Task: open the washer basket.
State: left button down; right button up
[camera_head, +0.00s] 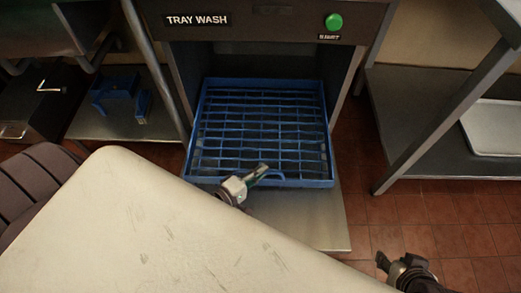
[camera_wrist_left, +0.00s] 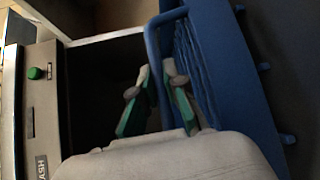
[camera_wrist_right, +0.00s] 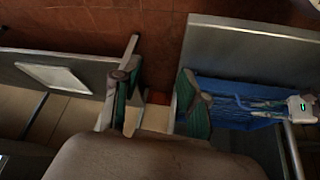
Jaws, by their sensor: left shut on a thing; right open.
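The blue washer basket (camera_head: 325,130) is a slatted tray lying in the opening of the tray washer (camera_head: 260,20). Its front part reaches out over a metal ledge. My left gripper (camera_head: 260,172) is at the basket's front edge, shut on its blue loop handle (camera_head: 275,179). In the left wrist view the handle (camera_wrist_left: 150,40) runs between the fingers (camera_wrist_left: 160,95), beside the basket's wall (camera_wrist_left: 230,80). My right gripper (camera_head: 384,262) is open and empty at the lower right, apart from the basket; its spread fingers also show in the right wrist view (camera_wrist_right: 160,100).
A green button (camera_head: 334,21) is on the washer's front. The metal ledge (camera_head: 310,222) lies below the basket. A metal shelf with a pale tray (camera_head: 495,126) stands at right. A blue item (camera_head: 118,95) lies on the left shelf. Tiled floor (camera_head: 400,220) is clear at right.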

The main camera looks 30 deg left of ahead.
pick_arm(q)
jog(key=shift+s+d+p, duration=0.3)
jog(key=shift+s+d, duration=0.2)
jog(key=shift+s, duration=0.6)
jog(key=shift+s+d+p, duration=0.25)
jog(key=shift+s+d, duration=0.3)
jog(key=shift+s, duration=0.55)
jog(key=shift+s+d+p, duration=0.3)
jog(key=shift+s+d, duration=0.2)
jog(key=shift+s, duration=0.6)
pick_arm(e)
jog(key=shift+s+d+r+g, duration=0.1)
jog(key=shift+s+d+g, duration=0.2)
jog(key=shift+s, duration=0.35)
jog(key=shift+s+d+r+g, duration=0.1)
jog(key=shift+s+g, duration=0.25)
jog(key=shift+s, duration=0.25)
jog(key=shift+s+d+r+g, duration=0.15)
jog(key=shift+s+g, duration=0.2)
jog(key=shift+s, duration=0.3)
jog(key=shift+f, duration=0.1)
pick_arm(q)
jog(key=c, duration=1.2)
grip_release()
jog(key=v, duration=1.2)
pick_arm(e)
jog(key=shift+s, duration=0.1)
